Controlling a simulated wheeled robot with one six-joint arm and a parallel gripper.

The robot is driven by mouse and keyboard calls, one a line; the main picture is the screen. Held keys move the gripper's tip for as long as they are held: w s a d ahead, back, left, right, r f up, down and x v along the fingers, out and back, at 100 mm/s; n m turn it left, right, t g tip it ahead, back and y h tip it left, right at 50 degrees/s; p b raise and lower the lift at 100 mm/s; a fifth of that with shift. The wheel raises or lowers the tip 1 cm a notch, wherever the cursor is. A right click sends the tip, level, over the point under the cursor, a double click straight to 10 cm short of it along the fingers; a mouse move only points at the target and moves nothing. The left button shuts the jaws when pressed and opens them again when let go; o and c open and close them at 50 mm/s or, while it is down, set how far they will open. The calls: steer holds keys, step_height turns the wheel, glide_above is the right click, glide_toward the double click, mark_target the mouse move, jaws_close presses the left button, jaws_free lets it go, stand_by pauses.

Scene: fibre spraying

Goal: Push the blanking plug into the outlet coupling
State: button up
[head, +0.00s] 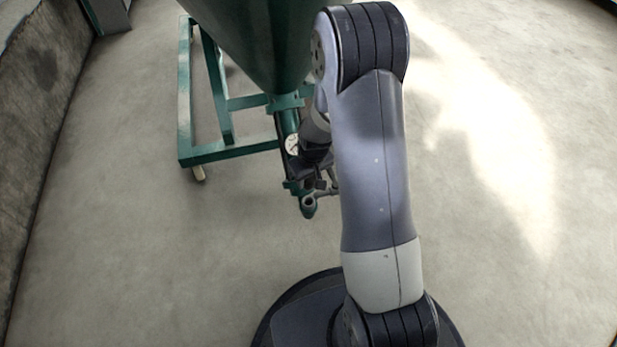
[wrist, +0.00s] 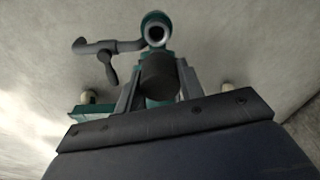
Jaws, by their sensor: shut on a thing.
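The blanking plug (wrist: 159,73) is a dark, short cylinder between the two grey fingers of my gripper (wrist: 158,80) in the wrist view. My gripper is shut on it. The outlet coupling (wrist: 144,23) is a green ring with a pale grey open mouth, just above the plug in that picture. The mouth shows uncovered; the plug is outside it, and the exact gap is hard to judge. In the head view the coupling (head: 308,208) is at the low end of the green pipe, with my gripper (head: 322,182) close by, partly hidden behind my arm.
A grey pipe with a lever handle (wrist: 108,62) sticks out left of the coupling in the wrist view. A wall (head: 45,95) runs along the left; the floor around is clear.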

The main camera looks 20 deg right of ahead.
mark_target(309, 190)
steer(key=shift+f+b, duration=2.2)
steer(key=shift+f, duration=0.7)
steer(key=shift+f+b, duration=1.45)
steer(key=shift+f, duration=0.15)
steer(key=o, duration=1.1)
steer(key=r+p, duration=0.1)
steer(key=r, duration=0.2)
steer(key=s+r+p, duration=0.1)
steer(key=r+p, duration=0.1)
steer(key=r, duration=0.2)
steer(key=r+p, duration=0.2)
steer(key=r, duration=0.1)
steer(key=shift+s+d+r, duration=0.2)
steer(key=shift+s+r, duration=0.1)
steer(key=shift+r, duration=0.05)
steer(key=f+b, duration=0.1)
steer(key=f, duration=0.2)
steer(key=w+f+b, duration=0.1)
steer(key=f+b, duration=0.1)
steer(key=f, duration=0.2)
steer(key=f+b, duration=0.2)
steer(key=f, duration=0.1)
steer(key=shift+w+a+f, duration=0.2)
steer(key=shift+w+f, duration=0.05)
steer(key=shift+f, duration=0.1)
steer(key=shift+r+p, duration=0.55)
steer(key=shift+r, duration=0.05)
